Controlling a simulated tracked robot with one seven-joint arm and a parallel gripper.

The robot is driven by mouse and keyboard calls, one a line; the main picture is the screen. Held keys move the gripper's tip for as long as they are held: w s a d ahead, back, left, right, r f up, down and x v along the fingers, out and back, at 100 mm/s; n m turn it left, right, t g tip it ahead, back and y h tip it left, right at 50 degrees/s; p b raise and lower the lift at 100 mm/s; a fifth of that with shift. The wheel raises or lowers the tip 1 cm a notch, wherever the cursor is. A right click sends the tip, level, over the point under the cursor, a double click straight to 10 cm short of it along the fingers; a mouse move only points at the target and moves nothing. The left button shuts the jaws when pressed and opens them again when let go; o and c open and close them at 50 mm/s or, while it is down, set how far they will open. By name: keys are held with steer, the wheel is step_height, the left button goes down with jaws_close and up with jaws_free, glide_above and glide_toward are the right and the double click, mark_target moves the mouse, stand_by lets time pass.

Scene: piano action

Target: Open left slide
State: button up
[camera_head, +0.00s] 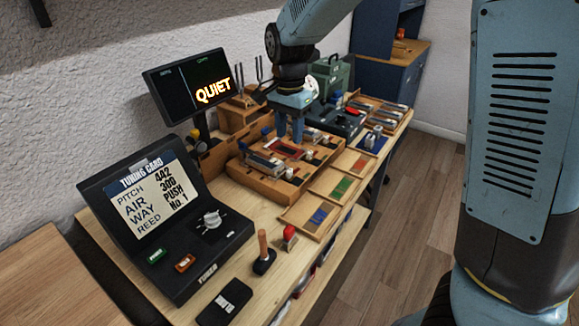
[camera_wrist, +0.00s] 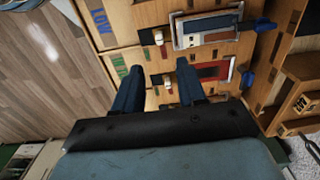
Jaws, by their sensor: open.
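The wooden action case (camera_head: 244,176) stands on the bench and holds several slides. My gripper (camera_head: 291,138) is open and empty above the case. In the wrist view my fingertips (camera_wrist: 158,70) straddle the red slide's knob in the picture; whether they touch anything is unclear.
Blue, green and red marked trays (camera_head: 318,214) lie along the front of the case. A tuning-card console (camera_head: 160,235) and a "QUIET" screen (camera_head: 190,90) stand to the left. A wooden fork rack (camera_wrist: 302,100) is behind. Blue clips (camera_wrist: 248,78) sit at the slides' back ends.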

mark_target(289, 169)
step_height(289, 169, down, 12)
steer(key=shift+r, duration=0.25)
steer(key=shift+c, duration=0.4)
jaws_close()
stand_by(0.4)
